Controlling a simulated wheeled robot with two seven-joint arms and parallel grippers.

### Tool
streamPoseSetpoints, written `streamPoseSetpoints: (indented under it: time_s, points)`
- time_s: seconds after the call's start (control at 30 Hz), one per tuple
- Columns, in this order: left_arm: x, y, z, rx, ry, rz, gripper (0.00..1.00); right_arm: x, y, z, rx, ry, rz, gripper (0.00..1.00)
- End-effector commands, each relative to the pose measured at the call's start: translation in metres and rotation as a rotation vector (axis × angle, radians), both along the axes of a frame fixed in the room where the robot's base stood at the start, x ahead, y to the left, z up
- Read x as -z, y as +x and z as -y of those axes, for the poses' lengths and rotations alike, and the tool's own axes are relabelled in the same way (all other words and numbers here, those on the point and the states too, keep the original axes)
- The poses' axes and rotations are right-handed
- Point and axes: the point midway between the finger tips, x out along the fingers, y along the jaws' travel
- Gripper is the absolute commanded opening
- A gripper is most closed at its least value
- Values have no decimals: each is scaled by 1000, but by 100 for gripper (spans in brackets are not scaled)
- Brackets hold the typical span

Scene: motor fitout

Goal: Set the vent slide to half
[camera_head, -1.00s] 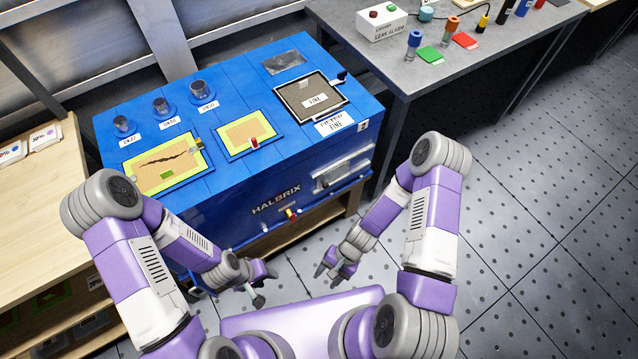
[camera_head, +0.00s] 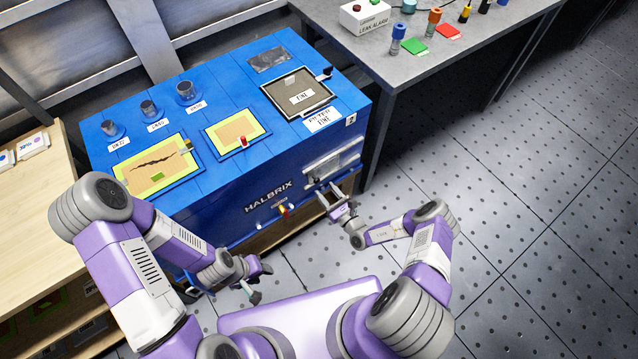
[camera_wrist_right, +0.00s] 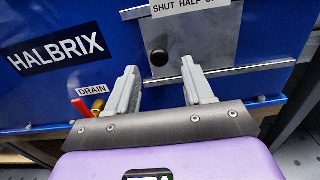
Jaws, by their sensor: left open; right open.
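The vent slide is a bare metal plate (camera_wrist_right: 205,45) on the front of the blue Halbrix machine, with a dark round knob (camera_wrist_right: 158,57). A label (camera_wrist_right: 188,6) reading SHUT, HALF and a cut-off third word sits above it. The knob is below the label's left end, near SHUT. The plate also shows in the head view (camera_head: 338,160). My right gripper (camera_wrist_right: 160,72) is open, its fingers either side of the knob's line and apart from it in the picture; exact depth is unclear. It also shows in the head view (camera_head: 331,192). My left gripper (camera_head: 262,283) is open and empty.
Metal rails run along the plate's lower edge. A red lever (camera_wrist_right: 82,108) and brass drain fitting (camera_wrist_right: 98,106) sit left of my right gripper under a DRAIN label. A grey table (camera_head: 430,75) stands at right. The floor in front is clear.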

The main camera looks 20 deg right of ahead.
Motion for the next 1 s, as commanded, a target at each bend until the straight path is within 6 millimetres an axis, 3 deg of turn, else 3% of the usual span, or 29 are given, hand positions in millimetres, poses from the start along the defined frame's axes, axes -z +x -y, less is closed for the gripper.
streamPoseSetpoints:
  time_s: [0.3,0.67,1.0]
  points:
    - [13,0,0,0,0,0,43,1,41,-16,-5,-2,0,52]
    - [13,0,0,0,0,0,43,0,47,-18,-6,0,-1,52]
    - [14,0,0,0,0,0,43,0,46,-18,-6,0,-1,0]
